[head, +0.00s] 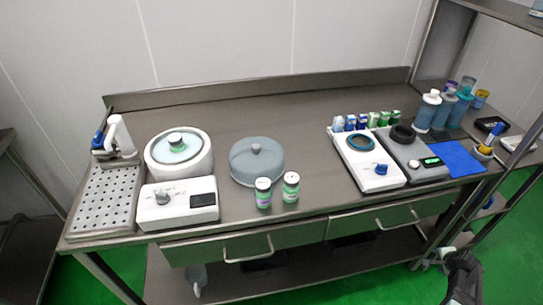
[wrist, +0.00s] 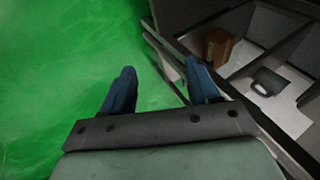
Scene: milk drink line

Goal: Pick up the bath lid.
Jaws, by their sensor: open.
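The bath lid (head: 256,165) is a grey-blue dome with a small round knob on top. It rests on the steel table (head: 300,120), just right of the white round bath (head: 158,165), which has a knobbed, pale green-lit part in its top. My gripper (wrist: 160,88) is open and empty in the wrist view, its two blue fingers apart over the green floor. The lid is not in that view. In the head view, a dark part of my arm shows at the bottom right, off the table's front and far from the lid.
Two small jars (head: 263,193) with green labels stand close in front of the lid. A white control box (head: 178,204) is in front of the bath. Right of the lid are a white device (head: 372,178) and a grey device (head: 415,165). Bare tabletop lies behind the lid.

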